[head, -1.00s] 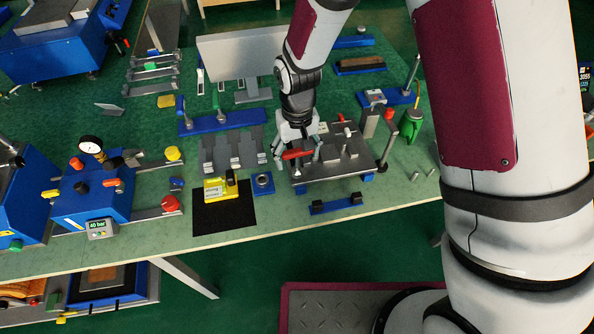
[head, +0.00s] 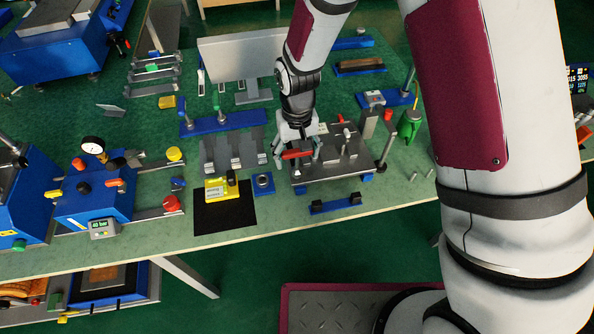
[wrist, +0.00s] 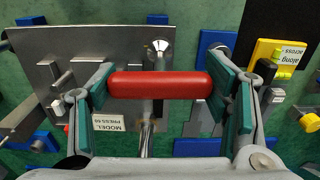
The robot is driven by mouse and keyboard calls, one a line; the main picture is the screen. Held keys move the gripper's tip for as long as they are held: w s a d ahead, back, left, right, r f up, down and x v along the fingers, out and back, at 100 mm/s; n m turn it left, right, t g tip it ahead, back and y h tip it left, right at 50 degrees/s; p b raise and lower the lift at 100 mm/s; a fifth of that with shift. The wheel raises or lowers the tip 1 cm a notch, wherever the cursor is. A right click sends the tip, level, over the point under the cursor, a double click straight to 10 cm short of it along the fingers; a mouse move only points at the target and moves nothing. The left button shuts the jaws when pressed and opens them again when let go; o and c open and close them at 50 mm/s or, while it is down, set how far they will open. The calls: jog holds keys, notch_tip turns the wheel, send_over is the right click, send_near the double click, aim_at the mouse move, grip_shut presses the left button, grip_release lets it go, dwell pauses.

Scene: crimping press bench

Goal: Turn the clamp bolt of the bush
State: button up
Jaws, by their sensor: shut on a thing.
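My gripper (head: 299,150) is over the left part of a grey metal plate (head: 335,172) on the bench. It is shut on a red bar-shaped handle (wrist: 160,85), which lies across between its two green-padded fingers in the wrist view. The red handle also shows in the head view (head: 297,154). A bright round metal piece (wrist: 160,46) stands at the plate's edge just beyond the handle, and it shows below the gripper in the head view (head: 298,172). I cannot tell which part is the clamp bolt or how the handle joins it.
Posts rise from the plate, and a blue bar (head: 335,204) lies in front.

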jog(key=shift+r, duration=0.15)
jog(key=shift+r+p, duration=0.9)
jog(key=shift+r, duration=1.45)
